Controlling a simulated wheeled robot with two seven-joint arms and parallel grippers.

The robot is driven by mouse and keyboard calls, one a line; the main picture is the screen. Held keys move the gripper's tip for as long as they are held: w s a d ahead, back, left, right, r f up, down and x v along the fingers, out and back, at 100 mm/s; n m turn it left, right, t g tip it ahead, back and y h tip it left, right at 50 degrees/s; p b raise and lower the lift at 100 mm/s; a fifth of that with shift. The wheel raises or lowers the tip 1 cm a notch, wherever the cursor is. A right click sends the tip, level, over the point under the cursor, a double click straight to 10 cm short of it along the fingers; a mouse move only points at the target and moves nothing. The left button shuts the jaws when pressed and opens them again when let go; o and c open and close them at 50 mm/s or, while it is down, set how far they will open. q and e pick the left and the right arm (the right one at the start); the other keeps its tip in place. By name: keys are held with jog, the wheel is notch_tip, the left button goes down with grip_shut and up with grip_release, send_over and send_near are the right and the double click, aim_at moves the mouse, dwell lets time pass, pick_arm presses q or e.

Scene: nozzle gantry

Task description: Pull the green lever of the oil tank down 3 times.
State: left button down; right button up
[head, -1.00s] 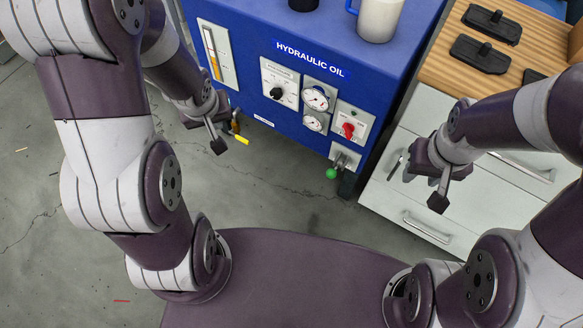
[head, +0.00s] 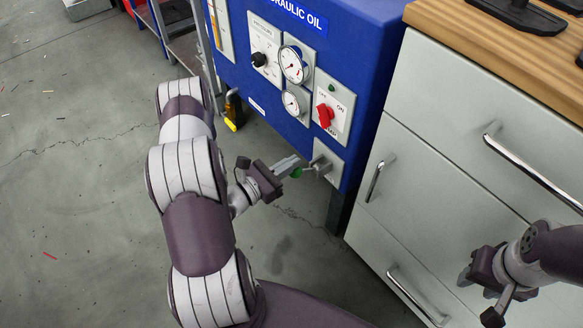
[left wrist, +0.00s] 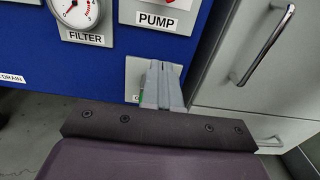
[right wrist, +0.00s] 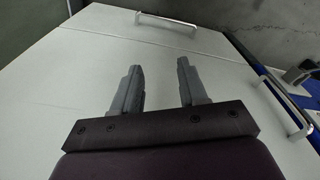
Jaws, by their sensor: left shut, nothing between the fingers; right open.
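The blue oil tank (head: 350,60) stands at the top middle of the head view. Its green lever knob (head: 296,173) shows at the lower right of the tank, partly behind my left fingers. My left gripper (head: 296,163) is shut and empty, its fingers just above or against the knob; I cannot tell whether they touch. In the left wrist view the shut fingers (left wrist: 160,85) cover most of the lever plate, with a sliver of green (left wrist: 141,97) at their left. My right gripper (head: 478,298) is open and empty in front of the cabinet; its fingers show apart in the right wrist view (right wrist: 158,80).
A white drawer cabinet (head: 440,130) with metal handles and a wooden top (head: 490,45) stands right of the tank. A red switch (head: 325,115) and gauges sit above the lever. A yellow-tipped drain valve (head: 232,122) hangs at the tank's left.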

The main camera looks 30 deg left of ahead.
pick_arm(q)
jog(key=shift+w+d+f, duration=0.2)
jog(key=shift+w+d, duration=0.05)
jog(key=shift+w, duration=0.4)
jog(key=shift+f+b, duration=3.4)
jog(key=shift+f, duration=2.05)
jog(key=p+v, duration=0.2)
jog(key=v, duration=0.8)
jog(key=shift+s+a, duration=0.2)
jog(key=shift+s, duration=0.15)
